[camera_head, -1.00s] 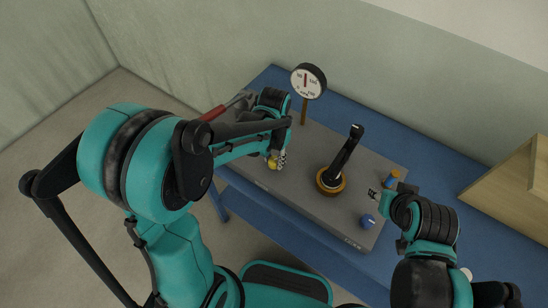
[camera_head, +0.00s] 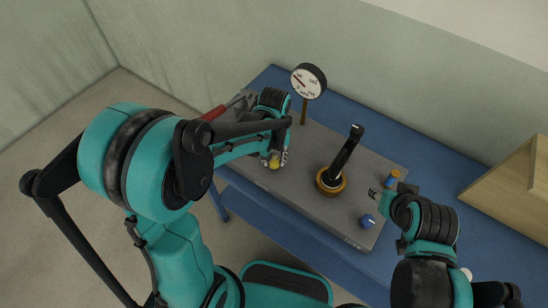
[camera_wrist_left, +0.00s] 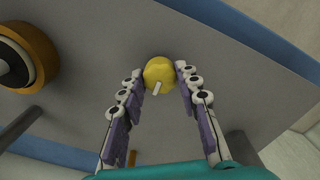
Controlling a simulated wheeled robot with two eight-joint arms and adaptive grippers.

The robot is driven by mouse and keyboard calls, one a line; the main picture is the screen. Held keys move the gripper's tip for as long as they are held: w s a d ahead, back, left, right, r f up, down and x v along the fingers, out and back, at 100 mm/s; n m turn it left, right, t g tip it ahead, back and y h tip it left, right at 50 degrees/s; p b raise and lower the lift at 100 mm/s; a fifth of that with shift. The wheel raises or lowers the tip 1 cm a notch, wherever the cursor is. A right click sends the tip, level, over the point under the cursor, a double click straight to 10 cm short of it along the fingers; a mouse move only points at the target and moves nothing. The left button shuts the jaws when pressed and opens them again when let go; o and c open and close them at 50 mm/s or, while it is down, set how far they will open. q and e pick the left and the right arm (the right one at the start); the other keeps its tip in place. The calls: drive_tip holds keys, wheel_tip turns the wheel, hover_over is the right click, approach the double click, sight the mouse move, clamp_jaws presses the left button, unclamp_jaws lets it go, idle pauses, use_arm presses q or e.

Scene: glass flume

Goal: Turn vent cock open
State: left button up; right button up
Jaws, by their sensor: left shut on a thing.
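The vent cock appears to be the round yellow knob (camera_head: 274,163) with a white mark, on the grey panel (camera_head: 300,197). It also shows in the left wrist view (camera_wrist_left: 159,73), its white mark pointing down and slightly left. My left gripper (camera_head: 281,160) is shut on this knob, one finger on each side, as the left wrist view (camera_wrist_left: 160,75) shows. My right gripper (camera_head: 376,194) is at the panel's right side near an orange-and-blue knob, and its jaws are too small to read.
A black lever (camera_head: 345,158) rises from an orange-ringed base right of my left gripper. A blue knob (camera_head: 367,221) sits at the front right. A wooden box (camera_head: 515,180) stands at the far right.

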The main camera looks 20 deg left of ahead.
idle(0.4)
use_arm(q)
drive_tip(key=o, duration=1.2)
drive_tip(key=shift+c, duration=0.2)
wheel_tip(320, 180, up, 12)
drive_tip(key=m+t, duration=0.3)
drive_tip(key=t, duration=0.4)
approach(274, 160)
drive_tip(key=s+a+r, duration=0.4)
drive_tip(key=shift+s+a+r, duration=0.15)
drive_tip(key=shift+s+a, duration=0.15)
drive_tip(key=shift+a, duration=0.05)
